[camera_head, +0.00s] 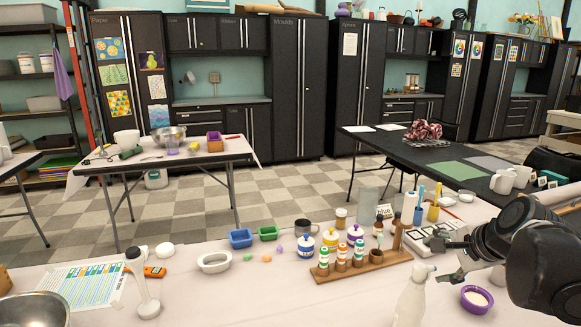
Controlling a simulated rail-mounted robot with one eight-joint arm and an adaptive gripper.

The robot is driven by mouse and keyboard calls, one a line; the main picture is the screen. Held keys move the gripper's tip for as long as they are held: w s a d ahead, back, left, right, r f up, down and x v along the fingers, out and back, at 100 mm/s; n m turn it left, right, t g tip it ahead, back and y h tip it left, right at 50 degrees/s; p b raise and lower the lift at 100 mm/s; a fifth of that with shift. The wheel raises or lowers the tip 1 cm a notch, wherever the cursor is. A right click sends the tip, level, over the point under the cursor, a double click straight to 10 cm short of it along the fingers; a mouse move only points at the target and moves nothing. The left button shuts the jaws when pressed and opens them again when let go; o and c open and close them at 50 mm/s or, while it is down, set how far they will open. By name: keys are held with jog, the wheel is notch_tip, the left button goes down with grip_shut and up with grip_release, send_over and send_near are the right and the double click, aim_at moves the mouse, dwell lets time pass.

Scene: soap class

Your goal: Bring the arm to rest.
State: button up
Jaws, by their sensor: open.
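My gripper (452,262) is at the right of the head view, at the end of my dark arm, which reaches in from the right edge. It is above the right part of the near table (330,295). Its jaws are open and point left, and I see nothing between them. A white spray bottle (411,298) stands to its lower left. A purple bowl with pale contents (477,299) is just below it. My arm hides part of the table's right end.
A wooden rack (364,264) of small bottles stands left of my gripper, with several jars behind it. A white tray of dark squares (432,240) lies close behind. Blue (241,238) and green moulds sit mid-table. The table's front middle is clear.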

jog(key=s+a+r+n+g+h+p, duration=0.15)
jog(key=s+a+n+p, duration=0.25)
jog(key=s+a+n, duration=1.1)
notch_tip(320, 180, up, 6)
jog(key=s+d+p, duration=0.1)
jog(key=d+p, duration=0.1)
jog(key=p, duration=0.3)
jog(key=shift+s+n+p, duration=0.3)
jog(key=shift+d, duration=0.1)
